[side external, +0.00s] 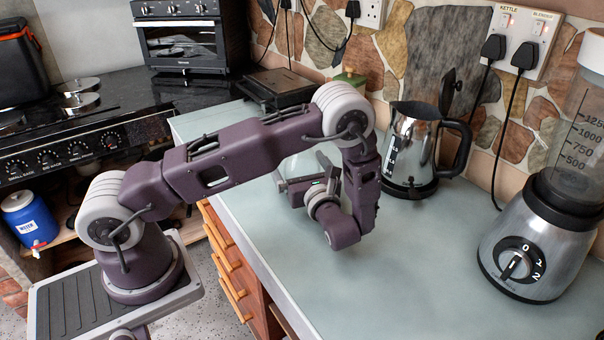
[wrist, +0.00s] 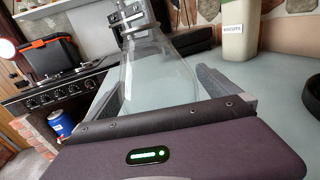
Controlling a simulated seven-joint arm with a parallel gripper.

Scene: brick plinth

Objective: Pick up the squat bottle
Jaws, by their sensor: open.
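The squat bottle is clear glass with a wide body and a narrower neck. In the wrist view, the bottle (wrist: 158,80) stands between the two fingers of my gripper (wrist: 160,70), which are spread on either side of it. I cannot tell if either finger touches the glass. In the side view, the bottle (side external: 299,166) is partly hidden behind my arm and gripper, on the pale worktop. My gripper (side external: 292,183) is open and low over the worktop there.
A steel kettle (side external: 411,150) stands right of my arm, and a blender (side external: 540,245) farther right. A biscuits canister (wrist: 240,28) stands behind. A dark press-like appliance (side external: 277,88) sits at the back. The front worktop (side external: 400,270) is clear.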

